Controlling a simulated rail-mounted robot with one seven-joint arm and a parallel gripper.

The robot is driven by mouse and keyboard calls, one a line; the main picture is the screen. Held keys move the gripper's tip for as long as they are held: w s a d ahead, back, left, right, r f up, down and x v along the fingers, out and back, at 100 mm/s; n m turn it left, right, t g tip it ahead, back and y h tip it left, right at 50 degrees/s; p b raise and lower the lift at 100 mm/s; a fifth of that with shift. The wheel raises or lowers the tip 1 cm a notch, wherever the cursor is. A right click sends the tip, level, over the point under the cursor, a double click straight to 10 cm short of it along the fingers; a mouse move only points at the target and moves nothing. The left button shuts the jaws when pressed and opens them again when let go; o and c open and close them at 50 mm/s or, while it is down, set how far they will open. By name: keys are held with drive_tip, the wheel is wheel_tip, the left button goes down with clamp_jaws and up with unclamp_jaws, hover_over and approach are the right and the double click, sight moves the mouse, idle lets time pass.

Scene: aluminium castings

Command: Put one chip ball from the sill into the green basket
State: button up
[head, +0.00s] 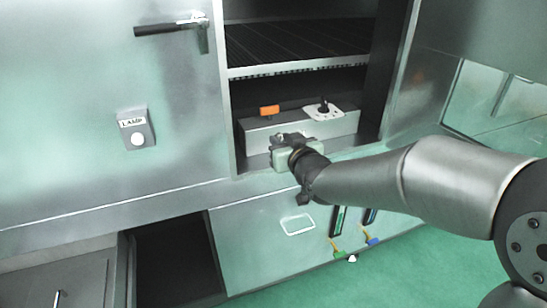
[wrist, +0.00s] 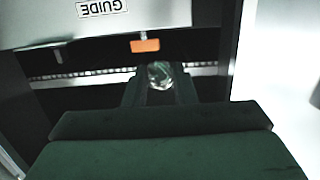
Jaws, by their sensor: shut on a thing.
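My gripper (head: 281,143) is at the front of the open cabinet bay, just above the sill (head: 352,153). In the wrist view its two dark fingers (wrist: 160,84) are shut on a small shiny, crumpled chip ball (wrist: 159,73), whose upper part shows between the tips. In the head view my gripper hides the ball. I cannot make out other chip balls on the sill. I cannot identify a green basket in either view.
Behind my gripper is a grey box (head: 345,124) with an orange block (head: 269,110) and a white plate with a black knob (head: 323,109). A slatted shelf (head: 300,66) lies above. A LAMP switch (head: 136,130) is left. Brushes (head: 338,225) hang below.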

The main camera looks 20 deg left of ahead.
drive_tip(key=w+a+f, duration=0.1)
drive_tip(key=w+f, duration=0.1)
drive_tip(key=w+a+f, duration=0.1)
drive_tip(key=w+f, duration=0.1)
drive_tip(key=w+a+f, duration=0.2)
drive_tip(key=w, duration=0.1)
drive_tip(key=shift+a+f, duration=0.1)
drive_tip(key=shift+f, duration=0.15)
drive_tip(key=shift+w+a+f, duration=0.2)
drive_tip(key=shift+w+f, duration=0.05)
drive_tip(key=shift+f, duration=0.2)
drive_tip(key=shift+w+a+f+b, duration=0.15)
drive_tip(key=shift+f+b, duration=0.45)
drive_tip(key=shift+f, duration=0.95)
drive_tip(key=shift+f+b, duration=0.25)
drive_tip(key=shift+b, duration=0.1)
drive_tip(key=o, duration=1)
drive_tip(key=shift+c, duration=0.2)
drive_tip(key=shift+r+p, duration=0.3)
drive_tip(key=shift+p, duration=0.65)
